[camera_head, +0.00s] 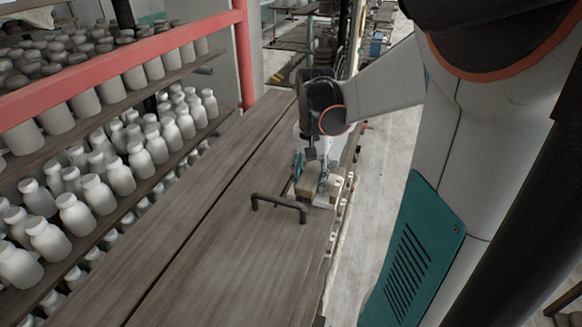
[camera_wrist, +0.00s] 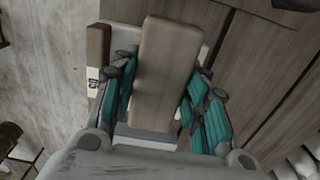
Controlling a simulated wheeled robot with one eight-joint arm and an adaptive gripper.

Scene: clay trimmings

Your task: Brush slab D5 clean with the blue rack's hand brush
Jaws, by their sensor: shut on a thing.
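My gripper (camera_head: 311,174) is low over the far right edge of the wooden bench. In the wrist view its teal fingers (camera_wrist: 165,85) are closed on the sides of a wooden block, which looks like the hand brush (camera_wrist: 168,62). The brush's bristles are hidden below it. A pale slab (camera_wrist: 123,38) shows beneath and beside the brush, with a brown wooden strip at its left. A small label (camera_wrist: 93,83) there appears to read D5, but it is tiny and turned. I cannot tell whether the bristles touch the slab. The slab's top is mostly covered.
A dark bar handle (camera_head: 280,204) stands on the bench (camera_head: 225,240) just left of and nearer than the gripper. Shelves of white bottles (camera_head: 120,175) and a red rail (camera_head: 130,62) line the left. The near bench top is clear. Open floor (camera_head: 385,170) lies right.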

